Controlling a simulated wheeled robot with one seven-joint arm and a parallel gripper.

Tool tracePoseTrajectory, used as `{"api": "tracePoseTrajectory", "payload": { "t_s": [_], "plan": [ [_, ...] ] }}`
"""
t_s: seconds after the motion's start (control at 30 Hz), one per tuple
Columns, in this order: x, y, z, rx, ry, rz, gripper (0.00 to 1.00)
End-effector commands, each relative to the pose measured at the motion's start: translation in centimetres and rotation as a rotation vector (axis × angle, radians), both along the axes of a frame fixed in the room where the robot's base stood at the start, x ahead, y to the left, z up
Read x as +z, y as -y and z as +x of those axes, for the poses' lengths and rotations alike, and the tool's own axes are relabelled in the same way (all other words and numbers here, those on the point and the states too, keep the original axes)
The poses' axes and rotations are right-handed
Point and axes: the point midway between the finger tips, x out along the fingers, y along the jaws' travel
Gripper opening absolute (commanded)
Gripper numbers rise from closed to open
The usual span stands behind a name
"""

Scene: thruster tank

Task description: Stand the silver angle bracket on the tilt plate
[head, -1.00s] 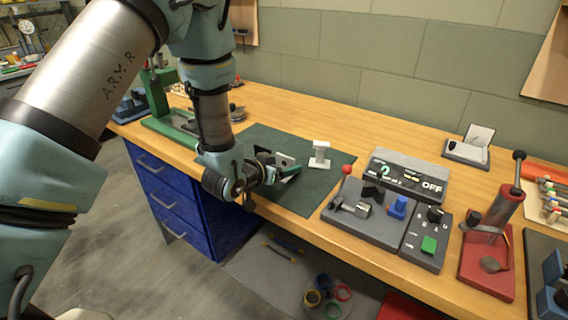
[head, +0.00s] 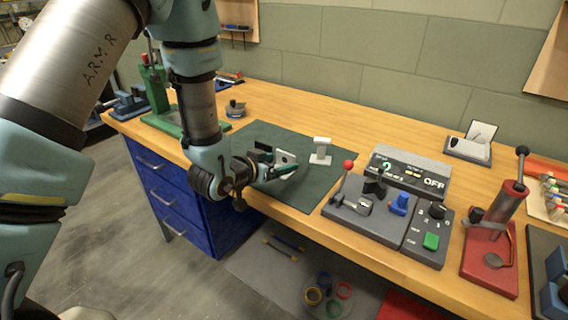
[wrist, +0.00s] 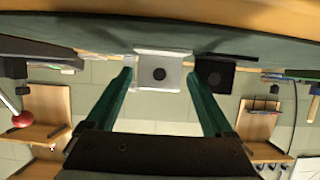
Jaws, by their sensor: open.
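The silver angle bracket (wrist: 160,72) shows in the wrist view as a pale plate with a dark round hole, upright on the green mat. In the head view the bracket (head: 286,157) is partly hidden by my gripper. My gripper (head: 274,163) is low over the mat with its green fingers open. In the wrist view the fingers (wrist: 160,80) reach toward either side of the bracket, with nothing clearly clamped. I cannot tell for sure which thing is the tilt plate; a grey base with a slanted pale plate (head: 480,132) stands at the back right.
A black bracket-like piece (wrist: 215,73) stands close right of the silver one in the wrist view. A grey control console (head: 370,215) and a red lever press (head: 490,240) stand to the right. The back-centre bench is clear.

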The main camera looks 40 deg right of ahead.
Motion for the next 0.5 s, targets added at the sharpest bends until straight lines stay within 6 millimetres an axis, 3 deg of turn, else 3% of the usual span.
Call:
{"api": "tracePoseTrajectory", "payload": {
  "t_s": [0.3, 0.5],
  "plan": [
    [2.3, -5.5, -1.4, 0.001, 0.000, -0.001, 0.87],
    [3.2, -6.9, -1.8, 0.001, -0.003, 0.002, 0.87]
  ]
}}
